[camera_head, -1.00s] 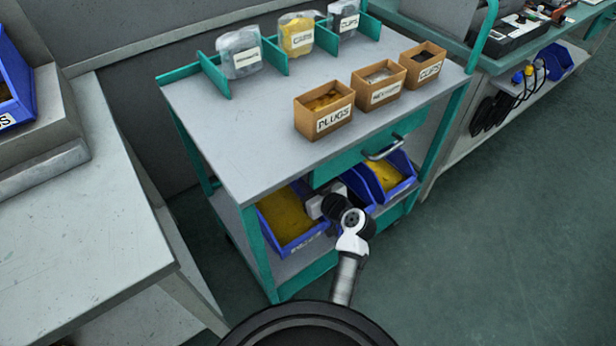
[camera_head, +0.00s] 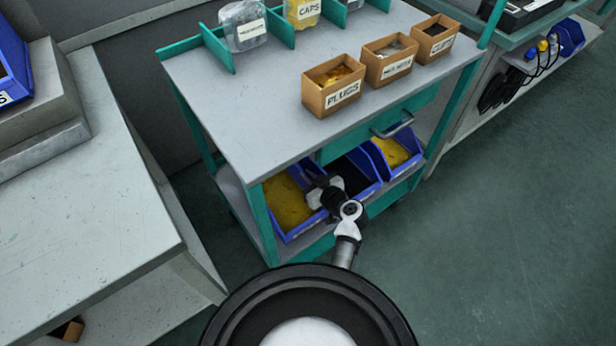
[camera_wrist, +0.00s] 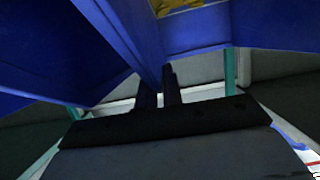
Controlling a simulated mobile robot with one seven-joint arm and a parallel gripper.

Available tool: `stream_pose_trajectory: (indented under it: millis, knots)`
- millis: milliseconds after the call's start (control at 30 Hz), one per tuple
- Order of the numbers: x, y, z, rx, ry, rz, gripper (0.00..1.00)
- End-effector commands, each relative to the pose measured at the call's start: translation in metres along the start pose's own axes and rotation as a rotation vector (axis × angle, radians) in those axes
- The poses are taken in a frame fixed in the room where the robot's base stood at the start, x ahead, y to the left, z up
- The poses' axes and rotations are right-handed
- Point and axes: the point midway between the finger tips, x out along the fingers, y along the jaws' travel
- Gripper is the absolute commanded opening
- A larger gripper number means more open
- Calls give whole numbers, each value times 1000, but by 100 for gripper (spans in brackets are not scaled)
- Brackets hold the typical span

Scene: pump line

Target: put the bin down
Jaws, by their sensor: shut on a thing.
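Three blue bins show under the cart's drawer in the head view. The left bin (camera_head: 284,237) holds something yellow, the middle bin (camera_head: 368,192) looks dark inside, and the right bin (camera_head: 408,170) holds something yellow. My gripper (camera_head: 318,186) reaches in where the left and middle bins meet. In the wrist view its dark fingers (camera_wrist: 159,92) are shut on the edge of a blue bin wall (camera_wrist: 125,40). I cannot tell for sure which bin this is, or whether it touches the shelf. Yellow contents show at the top of that view.
The cart (camera_head: 240,110) carries open cardboard boxes, including a plugs box (camera_head: 334,98), and clear containers between teal dividers. The drawer handle (camera_head: 392,126) juts out above the bins. A grey bench (camera_head: 90,220) stands close on the left. The floor at right (camera_head: 510,240) is clear.

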Motion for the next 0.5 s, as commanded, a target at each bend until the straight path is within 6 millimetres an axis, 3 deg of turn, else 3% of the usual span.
stream_pose_trajectory:
  millis: [367, 400, 500]
  knots:
    - [2, 0, 3, -1, 4, 0, 0]
    - [1, 0, 3, -1, 1, 0, 12]
    - [1, 0, 3, -1, 1, 0, 25]
